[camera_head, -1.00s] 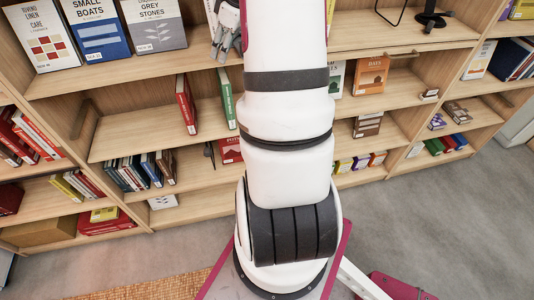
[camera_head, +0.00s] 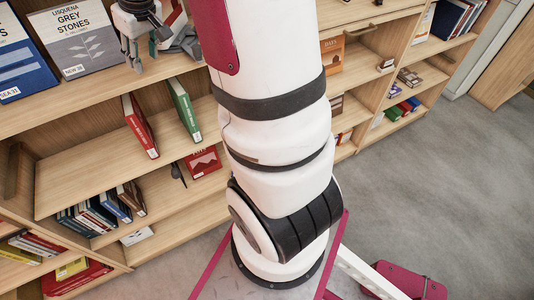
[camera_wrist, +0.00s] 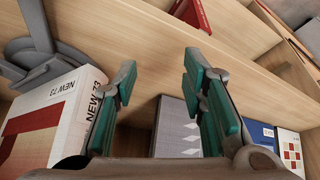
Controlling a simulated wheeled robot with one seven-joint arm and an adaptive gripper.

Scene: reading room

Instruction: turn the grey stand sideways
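A grey stand (camera_wrist: 42,70) shows at the left edge of the wrist view, with a flat upright part and a rounded base on the wooden shelf. It is partly cut off by the frame. In the head view, a grey shape (camera_head: 182,42) just right of my gripper (camera_head: 146,50) looks like the same stand, mostly hidden by my arm. My gripper is open in the wrist view (camera_wrist: 158,110), its green-padded fingers apart and empty. The stand lies outside the fingers, to their left, not touching them as far as I can see.
A white and red book marked NEW 73 (camera_wrist: 45,122) stands between the stand and my left finger. The grey Grey Stones book (camera_head: 85,40) shows beyond the fingers. A blue book (camera_wrist: 262,134) stands beside it. Shelf boards run above and below. Open floor (camera_head: 425,190) lies at right.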

